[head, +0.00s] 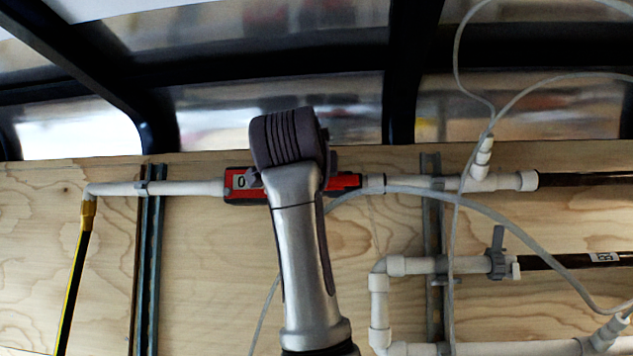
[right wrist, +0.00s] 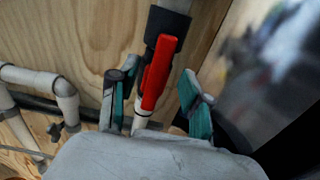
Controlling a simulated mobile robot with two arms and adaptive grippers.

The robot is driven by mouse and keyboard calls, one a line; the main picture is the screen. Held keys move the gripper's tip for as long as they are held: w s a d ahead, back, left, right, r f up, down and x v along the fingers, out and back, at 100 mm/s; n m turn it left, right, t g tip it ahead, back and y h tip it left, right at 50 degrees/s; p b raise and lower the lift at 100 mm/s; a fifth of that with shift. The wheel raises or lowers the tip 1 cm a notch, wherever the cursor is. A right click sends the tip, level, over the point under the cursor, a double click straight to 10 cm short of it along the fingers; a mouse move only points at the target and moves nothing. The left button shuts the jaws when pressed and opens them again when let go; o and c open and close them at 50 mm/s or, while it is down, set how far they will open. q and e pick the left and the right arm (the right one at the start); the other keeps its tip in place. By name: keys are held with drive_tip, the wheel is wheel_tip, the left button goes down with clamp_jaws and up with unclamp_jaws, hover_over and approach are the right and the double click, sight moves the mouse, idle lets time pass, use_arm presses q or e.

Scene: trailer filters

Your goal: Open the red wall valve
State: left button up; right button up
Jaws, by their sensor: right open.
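The red valve (head: 347,182) sits in line with a white pipe along the plywood wall. Its left end bears a white label with a dark mark like a 0. My right gripper (head: 293,172) is in front of the valve's middle and hides it in the head view. In the right wrist view the valve's red bar handle (right wrist: 157,73) lies roughly along the pipe. The open fingers of my right gripper (right wrist: 155,82) stand on either side of it, with a visible gap on the right. Contact on the left cannot be told. My left gripper is not in view.
Metal struts (head: 149,265) hold the pipes to the plywood wall. A grey hose (head: 520,240) loops across the right side. A lower pipe (head: 425,265) has a grey valve (head: 497,255). A yellow-black pipe (head: 75,275) drops at left. Wall between is bare.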

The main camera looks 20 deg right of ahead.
drive_tip(key=v, duration=0.7)
drive_tip(key=shift+s, duration=0.25)
drive_tip(key=shift+a, duration=0.1)
